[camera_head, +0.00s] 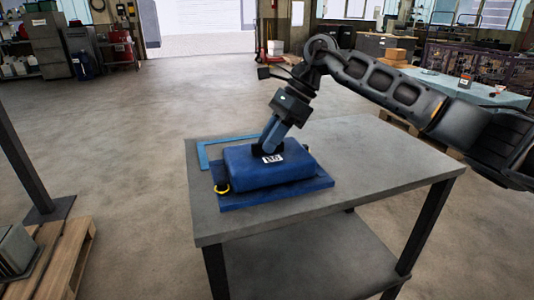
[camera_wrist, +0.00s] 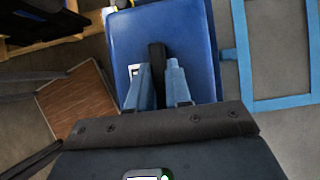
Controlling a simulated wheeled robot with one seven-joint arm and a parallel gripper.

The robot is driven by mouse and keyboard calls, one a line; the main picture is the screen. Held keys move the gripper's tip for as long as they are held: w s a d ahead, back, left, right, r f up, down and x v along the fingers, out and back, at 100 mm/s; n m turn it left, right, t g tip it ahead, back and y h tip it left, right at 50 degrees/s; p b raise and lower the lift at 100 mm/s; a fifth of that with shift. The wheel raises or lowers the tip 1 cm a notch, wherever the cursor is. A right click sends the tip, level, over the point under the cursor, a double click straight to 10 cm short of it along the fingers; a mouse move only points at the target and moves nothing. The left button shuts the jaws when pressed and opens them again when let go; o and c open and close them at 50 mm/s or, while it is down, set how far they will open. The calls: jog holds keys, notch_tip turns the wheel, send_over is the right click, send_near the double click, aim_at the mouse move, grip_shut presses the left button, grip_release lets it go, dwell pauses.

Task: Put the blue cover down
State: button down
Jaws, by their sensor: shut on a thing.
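The blue cover (camera_head: 262,178), a raised block on a wider flange, is at the left part of the grey table (camera_head: 370,160) in the head view. It has a white label and a yellow ring at its left corner. My gripper (camera_head: 268,148) is shut on the black handle on its top. In the wrist view, the fingers (camera_wrist: 156,85) close around that handle above the cover (camera_wrist: 195,45). I cannot tell whether the underside touches the table. A light-blue tape outline (camera_head: 203,157) shows behind and left of the cover, partly hidden; in the wrist view the tape (camera_wrist: 243,60) is right of it.
The table's right part is bare. A wooden pallet (camera_head: 72,255) lies on the floor at left, near a dark post (camera_head: 25,160). A bench (camera_head: 470,88) with small items stands at back right. Open floor surrounds the table's left and back.

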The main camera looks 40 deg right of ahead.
aim_at(266, 155)
jog(key=shift+w+a+f, duration=0.25)
jog(key=shift+a, duration=0.15)
jog(key=shift+f+p, duration=0.3)
jog(key=shift+f, duration=1.7)
jog(key=shift+f, duration=0.15)
jog(key=c, duration=1)
grip_release()
jog(key=shift+c, duration=0.2)
jog(key=shift+r, duration=0.2)
jog(key=b+v, duration=0.1)
jog(key=v, duration=1)
jog(key=shift+s+d+r, duration=0.1)
jog(key=shift+d+r, duration=0.1)
jog(key=shift+r, duration=0.15)
